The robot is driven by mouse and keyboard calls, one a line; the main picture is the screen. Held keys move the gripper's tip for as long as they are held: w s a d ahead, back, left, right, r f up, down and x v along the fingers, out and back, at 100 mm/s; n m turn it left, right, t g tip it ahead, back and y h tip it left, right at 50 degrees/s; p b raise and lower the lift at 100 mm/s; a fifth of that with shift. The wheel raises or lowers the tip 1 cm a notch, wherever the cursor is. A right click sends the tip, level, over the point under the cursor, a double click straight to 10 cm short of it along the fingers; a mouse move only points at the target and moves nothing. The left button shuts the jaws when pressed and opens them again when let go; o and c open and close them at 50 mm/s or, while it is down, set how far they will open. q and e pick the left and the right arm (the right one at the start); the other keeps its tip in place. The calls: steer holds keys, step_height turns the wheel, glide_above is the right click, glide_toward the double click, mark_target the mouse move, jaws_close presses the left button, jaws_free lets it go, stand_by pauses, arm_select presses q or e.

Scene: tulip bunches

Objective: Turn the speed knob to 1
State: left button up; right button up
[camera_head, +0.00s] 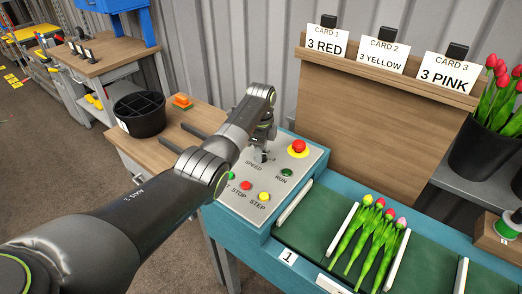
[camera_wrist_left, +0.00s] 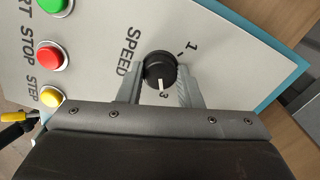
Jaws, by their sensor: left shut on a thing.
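The black speed knob (camera_wrist_left: 160,66) is on the light grey control panel (camera_wrist_left: 105,20), beside the word SPEED. Its white pointer line points toward the printed 3; the printed 1 (camera_wrist_left: 192,46) is at the upper right of the knob in the left wrist view. My left gripper (camera_wrist_left: 161,78) is shut on the knob, one finger on each side. In the head view the left gripper (camera_head: 262,152) reaches down onto the panel (camera_head: 240,205), and the knob is mostly hidden beneath it. My right gripper is not in view.
Close by are a red emergency button (camera_head: 298,146), a green RUN button (camera_head: 287,172), and red STOP (camera_head: 245,185) and yellow STEP (camera_head: 264,196) buttons. Tulips (camera_head: 372,230) lie on the green belt (camera_head: 310,228) at right. A black bin (camera_head: 140,115) stands on the wooden bench.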

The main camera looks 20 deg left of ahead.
arm_select(q)
steer(key=shift+r, duration=0.1)
steer(key=shift+r+n+p, duration=0.1)
steer(key=shift+n+p, duration=0.6)
steer(key=shift+p, duration=0.05)
steer(key=n+p, duration=0.1)
steer(key=n, duration=0.1)
steer(key=shift+n+p, duration=0.3)
steer(key=shift+p, duration=0.05)
steer(key=n+p, duration=0.1)
steer(key=n, duration=0.1)
steer(key=shift+n, duration=0.3)
steer(key=n+p, duration=0.1)
steer(key=n, duration=0.2)
steer(key=shift+n, duration=0.4)
steer(key=n, duration=0.3)
steer(key=shift+n+p, duration=0.3)
steer(key=shift+p, duration=0.1)
steer(key=n, duration=0.3)
steer(key=shift+n, duration=0.3)
steer(key=n, duration=0.6)
steer(key=shift+p, duration=0.4)
steer(key=shift+w+n, duration=0.1)
steer(key=shift+n, duration=0.2)
